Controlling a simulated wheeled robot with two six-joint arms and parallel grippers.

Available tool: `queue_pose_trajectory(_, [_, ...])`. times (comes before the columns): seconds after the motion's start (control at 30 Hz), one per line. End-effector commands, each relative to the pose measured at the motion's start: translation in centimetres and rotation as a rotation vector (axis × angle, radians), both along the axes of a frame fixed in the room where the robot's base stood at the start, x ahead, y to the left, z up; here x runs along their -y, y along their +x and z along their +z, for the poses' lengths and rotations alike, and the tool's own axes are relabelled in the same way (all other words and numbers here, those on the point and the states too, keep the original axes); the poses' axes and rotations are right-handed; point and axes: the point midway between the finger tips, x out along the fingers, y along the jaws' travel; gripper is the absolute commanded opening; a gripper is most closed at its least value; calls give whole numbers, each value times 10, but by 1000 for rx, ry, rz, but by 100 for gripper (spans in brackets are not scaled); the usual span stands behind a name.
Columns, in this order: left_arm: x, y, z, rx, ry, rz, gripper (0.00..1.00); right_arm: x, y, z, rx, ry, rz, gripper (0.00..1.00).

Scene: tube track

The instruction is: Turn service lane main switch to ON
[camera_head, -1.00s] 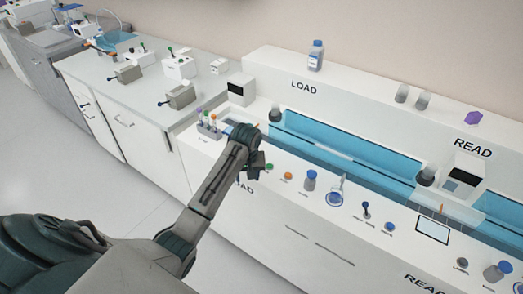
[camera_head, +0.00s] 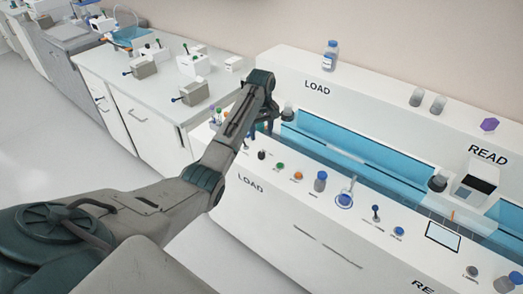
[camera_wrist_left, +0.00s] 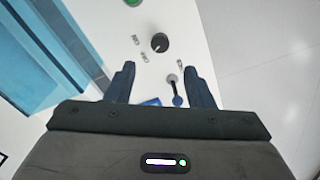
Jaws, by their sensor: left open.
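My left gripper (camera_head: 262,130) is over the LOAD end of the white console (camera_head: 300,217). In the left wrist view its two fingers (camera_wrist_left: 161,84) are apart and empty. A small lever switch with a grey base and a blue tip (camera_wrist_left: 177,100) shows between them, nearer the right finger. Whether a finger touches it I cannot tell. A round black knob (camera_wrist_left: 160,43) sits just beyond the fingertips; it also shows in the head view (camera_head: 262,154). Small labels there are too small to read, so I cannot tell which control is the service lane main switch. My right gripper is out of view.
A grey side counter (camera_head: 150,103) at the left holds several lever devices. The floor in front is clear.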

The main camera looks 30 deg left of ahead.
Motion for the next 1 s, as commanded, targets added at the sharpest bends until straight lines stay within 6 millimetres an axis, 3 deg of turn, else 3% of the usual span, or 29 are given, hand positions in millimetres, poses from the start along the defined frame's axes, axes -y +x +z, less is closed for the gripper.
queue_pose_trajectory(0.3, [1, -2, -60, -5, 0, 0, 48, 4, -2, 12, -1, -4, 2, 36])
queue_pose_trajectory(0.5, [0, -1, -85, -2, 1, -1, 48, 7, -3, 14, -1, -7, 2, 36])
queue_pose_trajectory(0.9, [0, -1, -94, 1, 1, -2, 48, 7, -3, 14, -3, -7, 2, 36])
queue_pose_trajectory(1.0, [0, -1, -94, 1, 1, -2, 29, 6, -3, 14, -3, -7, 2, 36])
